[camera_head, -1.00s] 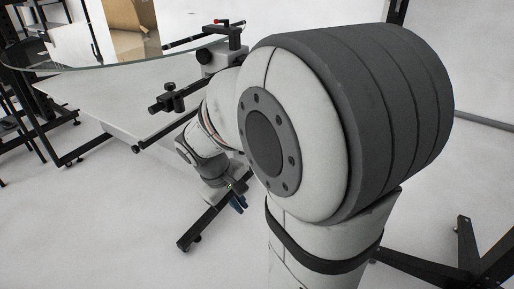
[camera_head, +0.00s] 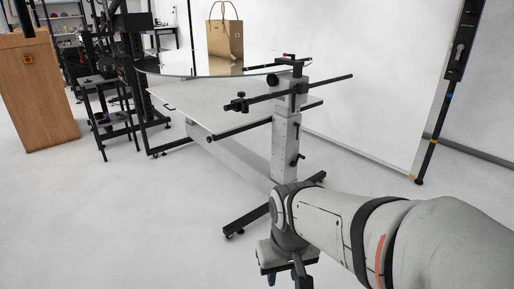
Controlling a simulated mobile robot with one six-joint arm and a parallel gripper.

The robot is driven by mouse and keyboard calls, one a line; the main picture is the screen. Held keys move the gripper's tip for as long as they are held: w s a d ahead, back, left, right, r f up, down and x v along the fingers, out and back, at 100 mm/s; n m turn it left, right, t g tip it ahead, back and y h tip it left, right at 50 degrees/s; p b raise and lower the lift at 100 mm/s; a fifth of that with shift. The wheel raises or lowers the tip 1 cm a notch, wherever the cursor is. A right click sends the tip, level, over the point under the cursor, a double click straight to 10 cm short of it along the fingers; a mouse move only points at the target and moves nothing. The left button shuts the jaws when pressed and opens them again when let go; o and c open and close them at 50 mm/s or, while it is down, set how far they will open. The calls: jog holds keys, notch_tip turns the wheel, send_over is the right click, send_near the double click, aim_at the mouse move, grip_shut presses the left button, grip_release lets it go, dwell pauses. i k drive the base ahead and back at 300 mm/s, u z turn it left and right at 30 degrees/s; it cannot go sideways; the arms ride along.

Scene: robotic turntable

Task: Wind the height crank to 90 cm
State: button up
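The turntable stand has a light grey column (camera_head: 284,150) below a round glass top (camera_head: 190,66). A small dark crank-like handle (camera_head: 298,159) sticks out at the right side of the column, about mid-height. Another small dark part (camera_head: 296,131) sits above it. I cannot tell for sure which is the height crank, and no height reading is legible. My gripper (camera_head: 285,279) is at the bottom edge, in front of and below the column, apart from both parts. It points down and is partly cut off, so its opening does not show.
A brown paper bag (camera_head: 225,38) stands on the glass top. Black bars (camera_head: 318,88) reach out from the column's upper part. Black floor legs (camera_head: 248,220) spread at its base. A wooden lectern (camera_head: 38,90) stands at left, a white backdrop (camera_head: 375,75) behind. Floor at left is clear.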

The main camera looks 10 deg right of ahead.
aim_at(293, 164)
jog(key=u, duration=0.2)
jog(key=k, duration=0.1)
jog(key=z, duration=1.15)
jog(key=i, duration=1.95)
jog(key=u, duration=1.15)
